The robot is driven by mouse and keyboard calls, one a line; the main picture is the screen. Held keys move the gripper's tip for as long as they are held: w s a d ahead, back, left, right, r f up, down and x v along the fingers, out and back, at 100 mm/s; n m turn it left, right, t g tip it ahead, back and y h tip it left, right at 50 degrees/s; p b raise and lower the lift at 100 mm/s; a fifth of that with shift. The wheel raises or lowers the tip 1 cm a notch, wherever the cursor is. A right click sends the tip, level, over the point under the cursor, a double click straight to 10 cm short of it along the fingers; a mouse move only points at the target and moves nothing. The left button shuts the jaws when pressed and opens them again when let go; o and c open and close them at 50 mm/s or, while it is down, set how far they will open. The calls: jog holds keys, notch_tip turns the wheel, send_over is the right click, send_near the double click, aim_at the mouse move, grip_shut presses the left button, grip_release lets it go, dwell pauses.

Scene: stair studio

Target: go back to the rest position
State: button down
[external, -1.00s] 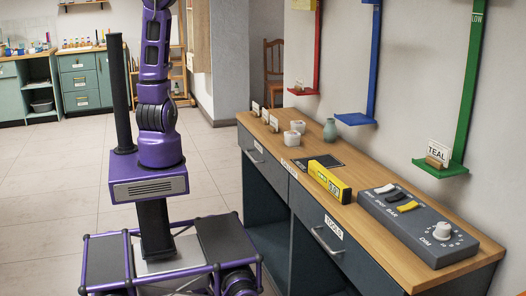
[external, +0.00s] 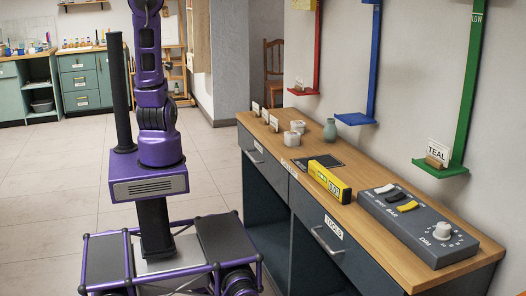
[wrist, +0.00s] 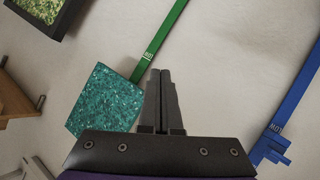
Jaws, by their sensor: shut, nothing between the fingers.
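My gripper (wrist: 160,100) shows in the wrist view with its two dark fingers together and nothing between them. It is out of frame in the external view, where my purple arm rises past the top edge. In the wrist view the fingers point toward a pale wall with a green strip and a blue strip on it. A teal speckled panel (wrist: 104,98) lies left of the fingers, at the end of the green strip (wrist: 160,38).
A wooden-topped counter (external: 375,222) stands right of my base. The tiled floor on the left is clear.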

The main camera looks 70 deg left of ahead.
jog(key=s+a+f+g+y, duration=0.2)
jog(key=s+a+f+y, duration=0.1)
jog(key=s+a+f, duration=0.9)
jog(key=s+a+f+g+y, duration=0.3)
jog(key=s+a+f, duration=0.9)
jog(key=a+f, duration=0.4)
jog(key=shift+s+a+f+n+g+y+p, duration=0.15)
jog(key=shift+s+f+n+g+y+p, duration=0.25)
jog(key=shift+f, duration=0.45)
